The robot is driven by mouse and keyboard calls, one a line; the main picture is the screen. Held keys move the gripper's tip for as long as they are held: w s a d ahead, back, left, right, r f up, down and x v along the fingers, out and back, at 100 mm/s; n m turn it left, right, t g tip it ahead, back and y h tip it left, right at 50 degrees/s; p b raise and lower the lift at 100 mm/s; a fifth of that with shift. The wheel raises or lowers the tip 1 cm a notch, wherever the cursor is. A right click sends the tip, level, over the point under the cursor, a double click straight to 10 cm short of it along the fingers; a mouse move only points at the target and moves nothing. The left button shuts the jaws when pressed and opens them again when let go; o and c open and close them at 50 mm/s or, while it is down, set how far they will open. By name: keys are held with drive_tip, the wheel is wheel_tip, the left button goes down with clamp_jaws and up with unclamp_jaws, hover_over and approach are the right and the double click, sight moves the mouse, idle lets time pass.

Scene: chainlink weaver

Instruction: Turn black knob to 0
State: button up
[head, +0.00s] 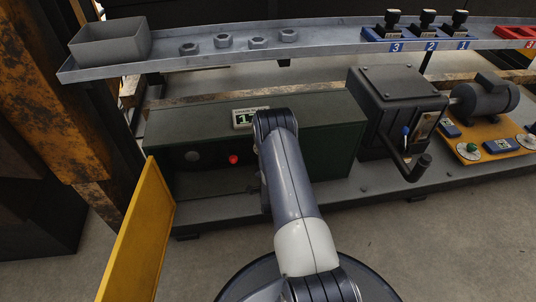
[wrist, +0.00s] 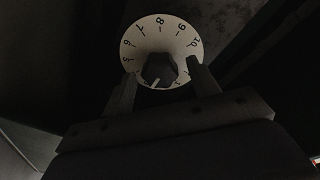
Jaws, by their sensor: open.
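The black knob (wrist: 160,69) sits at the centre of a round white dial (wrist: 159,28) with numbers around its rim, in the wrist view. The 8 is near the top and the 10 at upper right. The knob's white pointer mark points down and slightly left; the number there is not readable. My gripper (wrist: 160,76) is open, with one finger on each side of the knob. Whether the fingers touch it I cannot tell. In the head view my arm hides the knob and dial.
A dark green box (head: 325,135) with a small display (head: 250,117) and a red button (head: 233,159) stands behind my arm. Its yellow door (head: 140,232) is open at left. A black crank box (head: 400,95) and a motor (head: 484,97) stand right. A metal shelf (head: 190,65) runs above.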

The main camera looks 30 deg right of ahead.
drive_tip(key=c, duration=1)
drive_tip(key=shift+s+d+f+n+t+y, duration=0.1)
drive_tip(key=shift+n+t+y, duration=0.2)
drive_tip(key=shift+n, duration=2.95)
drive_tip(key=shift+w+f+n+t+y, duration=0.1)
drive_tip(key=shift+n+t+y, duration=0.2)
drive_tip(key=shift+n, duration=2.9)
drive_tip(key=shift+s+d+n+t+y, duration=0.15)
drive_tip(key=shift+n+t, duration=0.25)
drive_tip(key=shift+n, duration=2.85)
drive_tip(key=shift+a, duration=0.1)
